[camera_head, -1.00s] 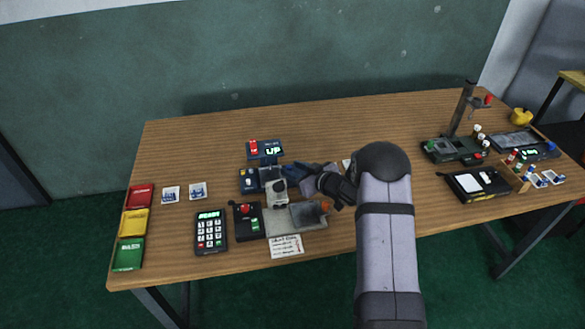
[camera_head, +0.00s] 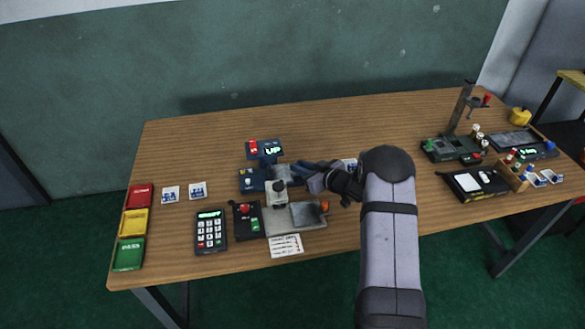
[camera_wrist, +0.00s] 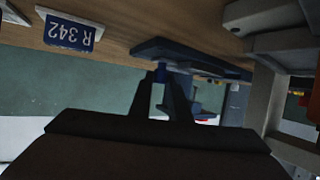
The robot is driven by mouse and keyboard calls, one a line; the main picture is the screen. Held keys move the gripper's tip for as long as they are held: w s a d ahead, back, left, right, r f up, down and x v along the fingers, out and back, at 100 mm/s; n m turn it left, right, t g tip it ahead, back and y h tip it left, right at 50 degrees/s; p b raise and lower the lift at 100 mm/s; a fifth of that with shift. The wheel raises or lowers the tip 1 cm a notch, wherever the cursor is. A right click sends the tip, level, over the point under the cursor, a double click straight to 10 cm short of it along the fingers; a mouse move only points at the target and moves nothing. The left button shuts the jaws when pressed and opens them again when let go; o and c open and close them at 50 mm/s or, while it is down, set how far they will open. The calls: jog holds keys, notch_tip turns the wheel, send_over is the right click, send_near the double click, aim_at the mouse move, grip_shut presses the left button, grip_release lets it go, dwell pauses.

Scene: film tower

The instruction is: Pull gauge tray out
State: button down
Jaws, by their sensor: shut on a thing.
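The blue unit (camera_head: 252,180) stands mid-table behind a grey metal fixture and below a small display reading UP. My gripper (camera_head: 303,168) reaches in from the right, low beside this unit. In the wrist view my gripper (camera_wrist: 160,82) is shut on a small blue part, just below a flat blue plate (camera_wrist: 195,58). I cannot tell for sure that this part is the gauge tray's handle. The fingers and wrist hide much of the tray area in the head view.
The grey fixture (camera_head: 297,217) with an orange knob (camera_head: 324,206) stands close in front of my gripper. A keypad (camera_head: 210,232) and a red-knobbed box (camera_head: 248,222) stand left of it. A white card marked R 342 (camera_wrist: 69,31) lies nearby.

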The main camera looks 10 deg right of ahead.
jog(key=d, duration=0.5)
jog(key=c, duration=1.7)
grip_release()
jog(key=shift+d, duration=0.1)
jog(key=shift+o, duration=0.2)
jog(key=shift+s, duration=0.1)
jog(key=shift+b+v, duration=0.45)
jog(key=shift+v, duration=3.15)
